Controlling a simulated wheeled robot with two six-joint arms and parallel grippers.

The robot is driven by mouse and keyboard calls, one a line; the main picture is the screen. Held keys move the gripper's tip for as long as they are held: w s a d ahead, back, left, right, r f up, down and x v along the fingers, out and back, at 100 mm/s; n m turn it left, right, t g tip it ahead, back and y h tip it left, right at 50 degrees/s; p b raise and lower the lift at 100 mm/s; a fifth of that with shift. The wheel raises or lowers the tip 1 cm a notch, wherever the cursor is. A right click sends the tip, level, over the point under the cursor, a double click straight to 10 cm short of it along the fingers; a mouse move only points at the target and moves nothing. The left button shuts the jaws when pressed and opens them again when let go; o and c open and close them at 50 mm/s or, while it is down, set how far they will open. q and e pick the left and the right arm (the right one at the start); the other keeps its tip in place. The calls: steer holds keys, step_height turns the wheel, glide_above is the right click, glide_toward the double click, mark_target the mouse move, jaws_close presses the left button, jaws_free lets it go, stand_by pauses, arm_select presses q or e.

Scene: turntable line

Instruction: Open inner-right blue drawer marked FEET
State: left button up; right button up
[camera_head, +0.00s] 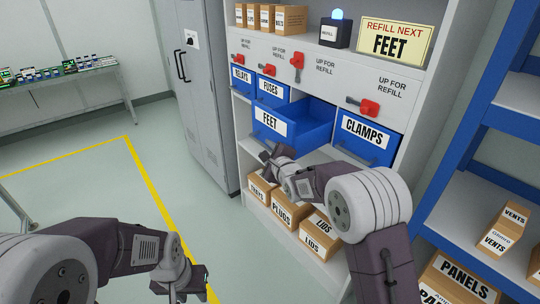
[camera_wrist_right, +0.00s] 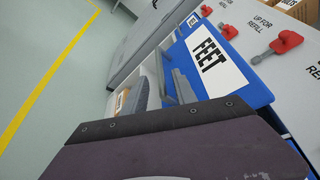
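The blue drawer marked FEET (camera_head: 273,122) is pulled out of the cabinet, and its inside shows. In the right wrist view its label and blue front (camera_wrist_right: 222,65) fill the upper middle. My right gripper (camera_head: 268,157) is at the lower part of this drawer's front. In the right wrist view a grey handle bar (camera_wrist_right: 184,86) runs along the drawer front, with grey gripper parts close to it. Whether the fingers are closed around the bar is hidden. My left gripper (camera_head: 182,288) hangs low over the floor, away from the cabinet; its fingers are unclear.
Shut blue drawers marked FUSES (camera_head: 273,89) and CLAMPS (camera_head: 364,132) flank it. The red lever (camera_head: 297,64) above FEET points up. A sign reading REFILL NEXT FEET (camera_head: 393,40) stands on top. Boxes (camera_head: 289,214) fill the shelf below. A blue rack is at right.

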steer(key=v, duration=0.3)
steer(key=shift+s+r, duration=0.1)
steer(key=shift+s, duration=0.2)
steer(key=shift+d, duration=0.1)
steer(key=s+d+f+n+g+h+p, duration=0.3)
steer(key=s+d+f+n+g, duration=0.35)
steer(key=s+d+n, duration=0.35)
steer(key=s+d+f+n+g, duration=0.1)
steer(key=s+f+n+g, duration=0.1)
steer(key=s, duration=0.6)
steer(key=s+d+f+n+g+h+p, duration=0.1)
steer(key=s+d+f+n+g, duration=0.1)
steer(key=s+n, duration=0.3)
steer(key=s+d+f+n+g+p, duration=0.1)
steer(key=s+f+n+g, duration=0.1)
steer(key=s, duration=0.9)
steer(key=shift+d+n+g, duration=0.25)
steer(key=shift+n+g, duration=0.4)
steer(key=shift+n, duration=0.25)
